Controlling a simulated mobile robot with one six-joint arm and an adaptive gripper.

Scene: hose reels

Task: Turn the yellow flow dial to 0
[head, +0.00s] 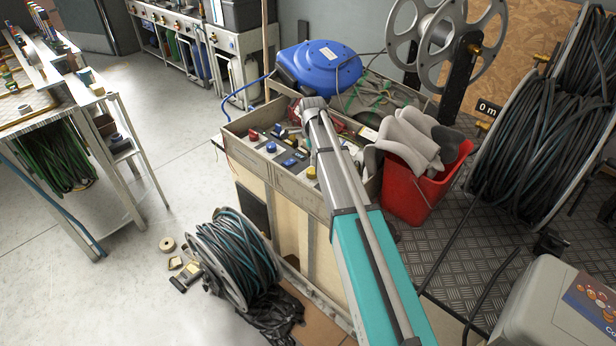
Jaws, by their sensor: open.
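A small yellow dial (311,172) shows on the top panel of the grey and cream cabinet, close to the left side of my arm. It is too small to read its setting or any marks around it. My arm reaches up from the bottom of the head view across the cabinet. My gripper cannot be made out; the arm seems to hide it, so its distance to the dial cannot be told.
The panel (272,168) also carries blue dials (290,162) and a red dial (253,135). A red bucket (415,190) with grey cloths stands right of my arm. A blue reel (322,66) sits behind. A hose reel (235,258) lies on the floor at left.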

